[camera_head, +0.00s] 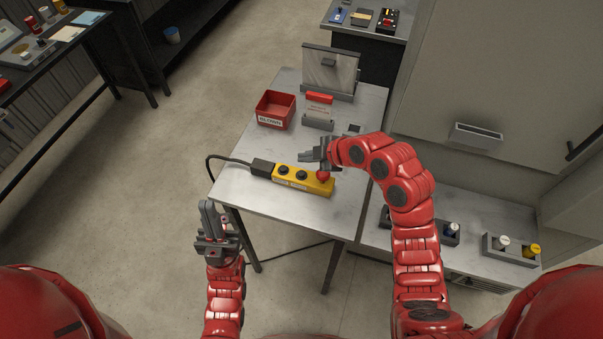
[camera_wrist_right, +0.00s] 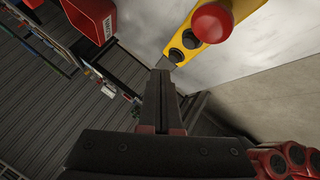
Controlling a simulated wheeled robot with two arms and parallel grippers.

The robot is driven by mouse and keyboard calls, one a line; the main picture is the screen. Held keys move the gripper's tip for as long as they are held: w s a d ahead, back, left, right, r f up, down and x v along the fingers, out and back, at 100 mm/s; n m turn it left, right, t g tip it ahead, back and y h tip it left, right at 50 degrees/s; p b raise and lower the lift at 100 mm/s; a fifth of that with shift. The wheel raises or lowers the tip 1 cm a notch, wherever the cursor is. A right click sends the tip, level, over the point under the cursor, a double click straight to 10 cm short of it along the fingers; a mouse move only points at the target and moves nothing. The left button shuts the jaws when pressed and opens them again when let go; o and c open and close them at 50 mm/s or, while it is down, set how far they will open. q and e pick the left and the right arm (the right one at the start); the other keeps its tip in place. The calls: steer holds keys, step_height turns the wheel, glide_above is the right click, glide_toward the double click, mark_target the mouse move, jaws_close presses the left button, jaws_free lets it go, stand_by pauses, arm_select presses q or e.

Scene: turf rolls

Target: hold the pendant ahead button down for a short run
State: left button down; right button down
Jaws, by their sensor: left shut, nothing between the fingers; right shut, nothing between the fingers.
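The yellow pendant (camera_head: 290,184) lies on the grey table, with two round black buttons (camera_head: 302,175) and a red mushroom button (camera_head: 323,176) at its right end. A black cable leaves its left end. In the right wrist view the pendant (camera_wrist_right: 208,49) is at the top, its red button (camera_wrist_right: 212,23) nearest the camera. My right gripper (camera_head: 304,155) is shut and empty, just behind the pendant in the head view. In the wrist view its fingertips (camera_wrist_right: 162,76) appear beside the black button farthest from the red one; contact cannot be told. My left gripper (camera_head: 208,206) is shut and empty, off the table's front-left edge.
A red labelled bin (camera_head: 275,109), a small stand with a red-topped card (camera_head: 318,111) and a grey upright panel (camera_head: 330,71) stand at the table's back. A lower bench (camera_head: 475,215) with small holders is at right. The table's left front is clear.

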steer(key=b, duration=0.3)
glide_above(305, 177)
step_height(305, 177, down, 4)
steer(key=shift+d+f, duration=0.1)
stand_by(1.8)
steer(key=shift+f+b, duration=0.35)
steer(key=shift+b, duration=0.45)
steer(key=shift+f+b, duration=0.4)
steer(key=shift+b, duration=0.25)
stand_by(0.3)
steer(key=shift+r, duration=0.1)
stand_by(2.4)
steer(key=shift+r, duration=0.75)
